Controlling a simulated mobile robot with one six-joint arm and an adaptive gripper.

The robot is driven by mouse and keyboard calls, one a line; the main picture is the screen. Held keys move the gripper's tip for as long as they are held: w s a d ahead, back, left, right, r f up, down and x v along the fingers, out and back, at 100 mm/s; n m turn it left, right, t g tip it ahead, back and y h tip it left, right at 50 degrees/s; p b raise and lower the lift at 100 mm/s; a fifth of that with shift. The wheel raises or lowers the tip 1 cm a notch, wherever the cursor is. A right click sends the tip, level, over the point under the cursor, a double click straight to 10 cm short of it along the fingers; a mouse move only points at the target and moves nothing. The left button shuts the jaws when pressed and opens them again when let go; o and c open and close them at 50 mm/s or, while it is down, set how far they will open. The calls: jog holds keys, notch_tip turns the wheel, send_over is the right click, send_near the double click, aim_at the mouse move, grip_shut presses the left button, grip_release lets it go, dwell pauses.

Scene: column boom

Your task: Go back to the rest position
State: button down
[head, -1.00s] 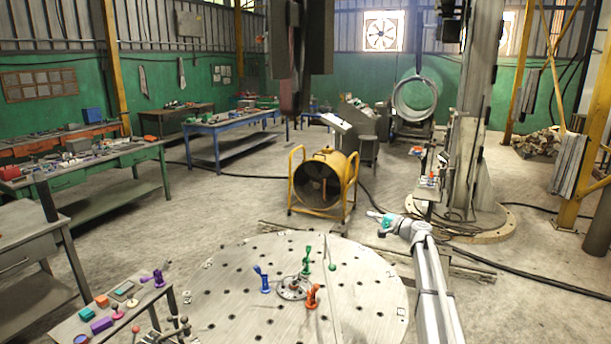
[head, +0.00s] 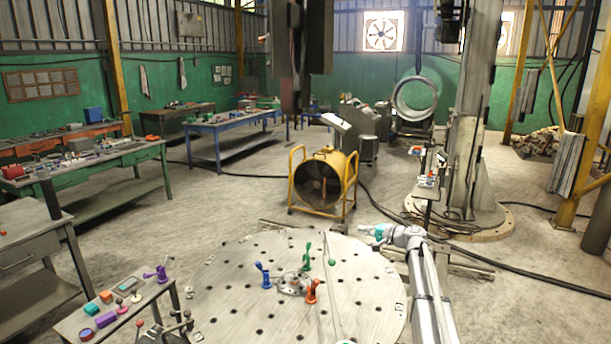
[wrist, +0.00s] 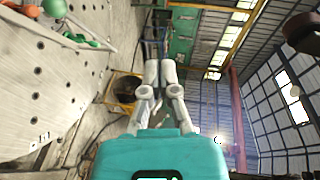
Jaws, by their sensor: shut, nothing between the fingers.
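My gripper (head: 364,229) is at the end of my white arm, above the right rear edge of the round perforated table (head: 225,310) in the head view. In the wrist view my gripper (wrist: 160,75) has its two pale fingers together with nothing between them, beyond a teal housing. It points away from the table toward the open hall.
Blue, green and orange clamps (head: 311,291) stand on the table. A yellow fan (head: 322,182) is on the floor behind it. A column (head: 470,130) with a small tool shelf (head: 428,188) stands right. A side bench (head: 115,310) with coloured parts is front left.

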jog(key=s+a+f+n+g+h, duration=0.1)
jog(key=s+a+f+g, duration=0.15)
jog(key=s, duration=0.35)
jog(key=s+a+f+n+g+h, duration=0.1)
jog(key=s+a+f+n+h, duration=0.1)
jog(key=s+a+f, duration=0.3)
jog(key=s+d+f+n+g+h, duration=0.1)
jog(key=s+f+g+h, duration=0.15)
jog(key=s, duration=0.75)
jog(key=s+d+f+n+g+h, duration=0.1)
jog(key=s+d+f+n+h, duration=0.2)
jog(key=s, duration=0.6)
jog(key=s+f+g+h, duration=0.2)
jog(key=s+f+h, duration=0.15)
jog(key=s, duration=0.65)
notch_tip(320, 180, down, 15)
jog(key=s+g+b, duration=0.1)
jog(key=s+b, duration=0.1)
jog(key=b, duration=1.4)
jog(key=shift+s+f+h, duration=0.15)
jog(key=shift+s+h, duration=0.15)
jog(key=shift+h, duration=0.1)
jog(key=shift+d, duration=0.2)
